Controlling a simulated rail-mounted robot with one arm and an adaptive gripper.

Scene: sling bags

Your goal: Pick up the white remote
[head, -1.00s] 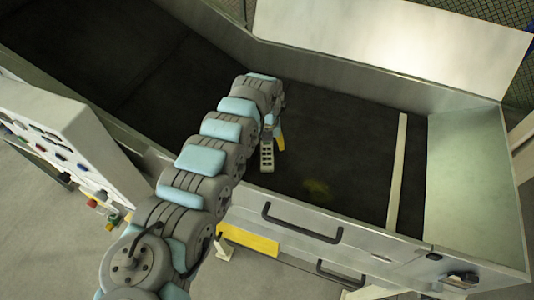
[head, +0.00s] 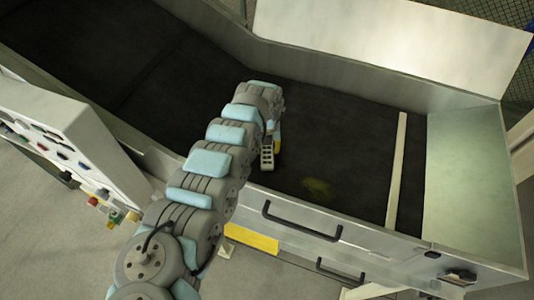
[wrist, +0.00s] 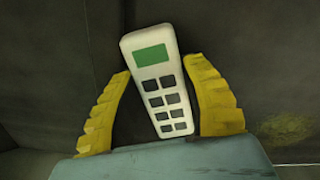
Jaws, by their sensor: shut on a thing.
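The white remote (wrist: 156,70) has a green screen and several dark buttons. It sits between the two yellow fingers of my gripper (wrist: 160,92) in the wrist view. The right finger lies close along its edge; a gap shows at the lower left. In the head view the remote (head: 267,157) shows its button side just below the end of my arm. My gripper is shut on the remote. I cannot tell whether the remote touches the belt.
The dark belt (head: 345,150) lies in a metal trough with raised walls (head: 360,75). A pale strip (head: 397,170) crosses it at the right. A control panel (head: 65,135) stands at the left. The belt is clear right of my gripper.

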